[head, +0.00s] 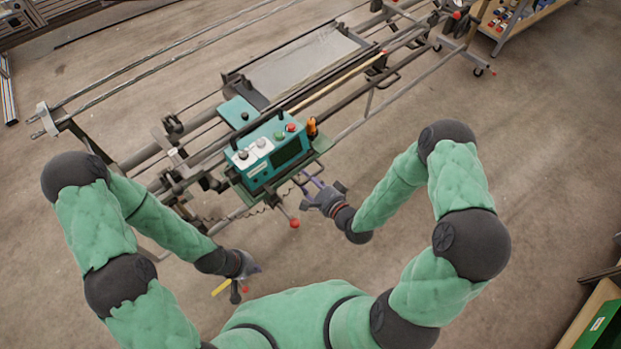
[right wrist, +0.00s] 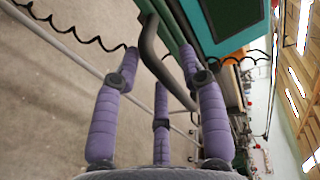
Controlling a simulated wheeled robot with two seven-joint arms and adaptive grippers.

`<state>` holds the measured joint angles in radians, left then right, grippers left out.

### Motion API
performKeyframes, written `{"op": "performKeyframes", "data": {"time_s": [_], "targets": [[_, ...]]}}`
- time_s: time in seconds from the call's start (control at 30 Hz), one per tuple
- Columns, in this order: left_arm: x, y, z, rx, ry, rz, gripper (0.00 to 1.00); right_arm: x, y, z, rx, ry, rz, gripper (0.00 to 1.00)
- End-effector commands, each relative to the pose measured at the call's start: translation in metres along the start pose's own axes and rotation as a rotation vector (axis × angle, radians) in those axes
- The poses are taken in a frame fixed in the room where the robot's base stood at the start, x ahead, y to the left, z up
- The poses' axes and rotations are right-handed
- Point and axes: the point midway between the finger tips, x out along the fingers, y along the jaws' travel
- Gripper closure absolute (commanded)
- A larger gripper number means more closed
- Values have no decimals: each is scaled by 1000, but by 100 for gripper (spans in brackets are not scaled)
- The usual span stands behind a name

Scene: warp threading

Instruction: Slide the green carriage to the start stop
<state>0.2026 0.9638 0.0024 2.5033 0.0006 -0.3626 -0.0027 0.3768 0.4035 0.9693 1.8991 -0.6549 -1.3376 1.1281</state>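The green carriage (head: 259,134) is a teal box with knobs, buttons and a dark screen. It sits on the long rails of the machine in the head view, and its teal underside shows in the right wrist view (right wrist: 232,45). My right gripper (head: 310,186) is at the carriage's near right side. In the right wrist view its purple fingers are spread, with a dark bent handle bar (right wrist: 154,52) between them; contact is unclear. My left gripper (head: 247,270) hangs low, apart from the carriage; its finger opening is too small to judge. I cannot pick out the start stop.
Long rails (head: 170,62) run diagonally from lower left to upper right. A red-knobbed lever (head: 294,223) sticks out below the carriage. A workbench (head: 515,20) stands at the upper right. A green-sided box (head: 600,325) is at the lower right. Open floor lies on the right.

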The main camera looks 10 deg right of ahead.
Motion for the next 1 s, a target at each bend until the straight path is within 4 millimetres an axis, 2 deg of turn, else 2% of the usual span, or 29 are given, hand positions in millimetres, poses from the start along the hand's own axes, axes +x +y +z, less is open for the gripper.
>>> {"op": "performKeyframes", "data": {"time_s": [0.23, 0.37, 0.47, 0.8, 1.0], "targets": [[0, 0, 0, 0, 0, 0, 100, 1, -2, -3, -2, 5, -4, 56], [0, 0, 0, 0, 0, 0, 100, -5, -2, -4, -2, 7, -4, 56], [0, 0, 0, 0, 0, 0, 100, -18, -1, -4, -1, 9, -3, 56], [0, 0, 0, 0, 0, 0, 100, -77, -1, -4, 1, 10, -2, 56], [0, 0, 0, 0, 0, 0, 100, -102, 0, -3, 0, 8, -1, 56]]}}
